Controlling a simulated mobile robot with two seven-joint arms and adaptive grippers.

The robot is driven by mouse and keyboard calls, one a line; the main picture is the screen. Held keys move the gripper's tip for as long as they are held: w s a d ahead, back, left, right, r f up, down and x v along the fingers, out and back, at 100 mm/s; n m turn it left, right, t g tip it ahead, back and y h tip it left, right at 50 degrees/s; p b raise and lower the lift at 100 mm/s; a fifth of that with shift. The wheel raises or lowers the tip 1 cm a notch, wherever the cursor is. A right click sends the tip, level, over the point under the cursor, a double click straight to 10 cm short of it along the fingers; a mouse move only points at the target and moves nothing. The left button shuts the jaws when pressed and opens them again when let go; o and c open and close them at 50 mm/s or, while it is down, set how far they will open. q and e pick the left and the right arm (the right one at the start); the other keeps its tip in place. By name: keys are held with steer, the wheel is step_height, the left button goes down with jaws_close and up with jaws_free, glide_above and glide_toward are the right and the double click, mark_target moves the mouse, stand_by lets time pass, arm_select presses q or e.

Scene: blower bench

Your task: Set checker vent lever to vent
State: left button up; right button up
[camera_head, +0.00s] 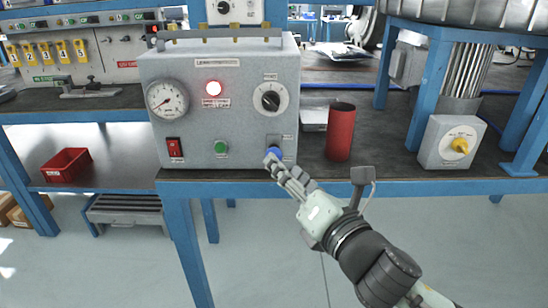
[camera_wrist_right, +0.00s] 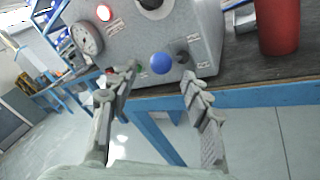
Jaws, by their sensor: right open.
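The checker (camera_head: 230,110) is a grey box on the blue-framed bench. Its front has a round gauge (camera_head: 167,99), a lit red lamp (camera_head: 213,88), a black knob (camera_head: 270,97), a red switch (camera_head: 175,147) and a green button (camera_head: 221,147). The vent lever, with a blue ball end (camera_head: 273,152), is at the lower right of the front; the ball also shows in the right wrist view (camera_wrist_right: 162,63). My right gripper (camera_wrist_right: 158,75) is open, its fingers on either side of the ball in that view. I cannot tell whether they touch it. My left gripper is not in view.
A red cylinder (camera_head: 340,132) stands on the bench just right of the checker. Further right is a grey box with a yellow knob (camera_head: 459,145). A red bin (camera_head: 66,165) sits on the lower left shelf. The space before the bench is clear.

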steer(key=x, duration=0.6)
steer(key=shift+w, duration=0.1)
steer(key=shift+c, duration=0.5)
steer(key=c, duration=0.7)
jaws_close()
steer(key=shift+r, duration=0.1)
